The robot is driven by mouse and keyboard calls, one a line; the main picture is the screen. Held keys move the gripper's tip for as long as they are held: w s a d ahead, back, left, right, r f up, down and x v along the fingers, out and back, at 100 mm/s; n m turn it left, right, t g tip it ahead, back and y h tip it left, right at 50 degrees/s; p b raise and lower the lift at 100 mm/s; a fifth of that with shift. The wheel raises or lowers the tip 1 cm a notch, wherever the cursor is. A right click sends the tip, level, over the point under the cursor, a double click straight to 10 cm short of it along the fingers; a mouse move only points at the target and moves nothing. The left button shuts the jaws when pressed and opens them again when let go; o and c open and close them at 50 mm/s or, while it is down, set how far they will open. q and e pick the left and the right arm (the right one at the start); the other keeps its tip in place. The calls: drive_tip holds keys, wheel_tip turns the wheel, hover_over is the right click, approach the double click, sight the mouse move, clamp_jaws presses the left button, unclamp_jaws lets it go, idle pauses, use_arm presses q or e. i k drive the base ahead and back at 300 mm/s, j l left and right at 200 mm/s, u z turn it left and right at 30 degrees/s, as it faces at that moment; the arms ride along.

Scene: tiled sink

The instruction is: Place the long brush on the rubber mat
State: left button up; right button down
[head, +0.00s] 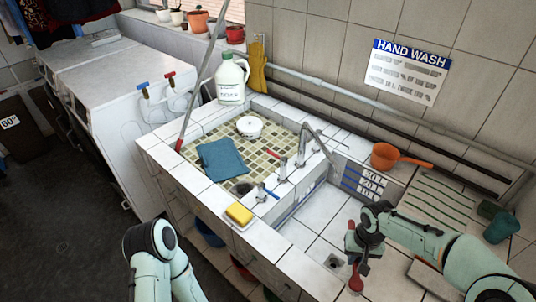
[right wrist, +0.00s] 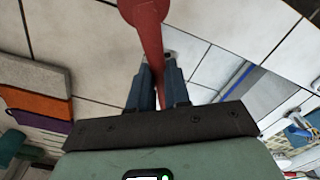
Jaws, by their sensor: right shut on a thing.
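My right gripper (head: 360,245) is above the white tiled counter beside the right basin. In the right wrist view its two dark fingers (right wrist: 157,85) are shut on a red handle, apparently the long brush (right wrist: 150,18). The same red thing (head: 355,279) hangs below the gripper in the head view. Its full shape is not clear. A flat pale panel with green stripes (head: 437,203) lies to the right of the gripper; I cannot tell whether it is the rubber mat. My left arm shows at the lower left, with its gripper out of view.
A yellow sponge (head: 239,214) sits on the front ledge. A blue cloth (head: 222,158) and a white pot (head: 249,126) are in the left mosaic basin. Metal taps (head: 300,155) stand between basins.

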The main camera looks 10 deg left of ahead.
sight(226, 162)
drive_tip(key=i+j, duration=0.1)
drive_tip(key=j, duration=1.5)
drive_tip(key=i+j, duration=0.25)
drive_tip(key=j, duration=0.2)
drive_tip(key=i+j+u, duration=0.15)
drive_tip(key=j, duration=0.25)
drive_tip(key=i+j, duration=0.4)
drive_tip(key=i+j+u, duration=0.15)
drive_tip(key=i+j, duration=0.2)
drive_tip(key=i, duration=0.25)
